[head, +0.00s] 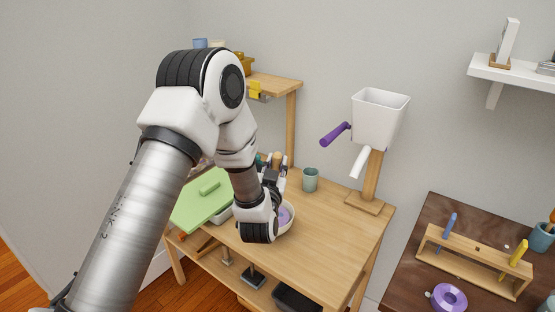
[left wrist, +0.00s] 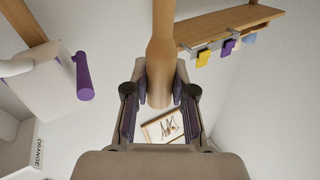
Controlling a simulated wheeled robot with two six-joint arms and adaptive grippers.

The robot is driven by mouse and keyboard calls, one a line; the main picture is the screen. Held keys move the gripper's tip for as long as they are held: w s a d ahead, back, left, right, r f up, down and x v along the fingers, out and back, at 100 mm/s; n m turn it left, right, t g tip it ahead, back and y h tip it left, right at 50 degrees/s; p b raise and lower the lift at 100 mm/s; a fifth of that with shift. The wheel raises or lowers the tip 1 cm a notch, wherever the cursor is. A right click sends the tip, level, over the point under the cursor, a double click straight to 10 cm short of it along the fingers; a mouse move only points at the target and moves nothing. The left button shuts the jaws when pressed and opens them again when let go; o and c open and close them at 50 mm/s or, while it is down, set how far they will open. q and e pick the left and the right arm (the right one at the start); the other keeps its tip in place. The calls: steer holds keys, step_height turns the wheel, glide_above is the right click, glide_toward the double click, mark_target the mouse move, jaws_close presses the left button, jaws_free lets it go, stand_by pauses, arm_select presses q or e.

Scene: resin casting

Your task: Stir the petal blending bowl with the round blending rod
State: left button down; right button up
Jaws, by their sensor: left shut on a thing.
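My left gripper (head: 272,177) is above the table behind its own wrist. In the left wrist view it (left wrist: 160,102) is shut on a wooden rod (left wrist: 162,50), which stands out between the fingers. The rod's wooden end (head: 276,158) shows small in the head view; its other end is hidden. A pale bowl (head: 291,228) with purple contents sits on the wooden table, partly hidden by my left wrist. Its petal shape cannot be made out. I cannot tell whether the rod touches the bowl. My right gripper is not in view.
A green-lidded box (head: 198,208) lies left of the bowl. A teal cup (head: 310,180) stands behind it, and a white hopper (head: 376,122) with a purple handle at the back right. The table's front right (head: 335,240) is clear. A dark table (head: 400,275) holds a rack.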

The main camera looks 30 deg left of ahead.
arm_select(q)
step_height(320, 180, down, 5)
steer(key=b, duration=0.2)
steer(key=shift+w+r+b, duration=0.15)
steer(key=shift+b, duration=0.2)
steer(key=shift+f+b, duration=0.3)
steer(key=shift+f, duration=0.05)
steer(key=shift+a+f+b, duration=0.15)
steer(key=shift+f+b, duration=0.5)
steer(key=shift+f, duration=0.2)
steer(key=shift+a+f+b, duration=0.1)
steer(key=shift+f+b, duration=0.5)
steer(key=shift+f, duration=0.25)
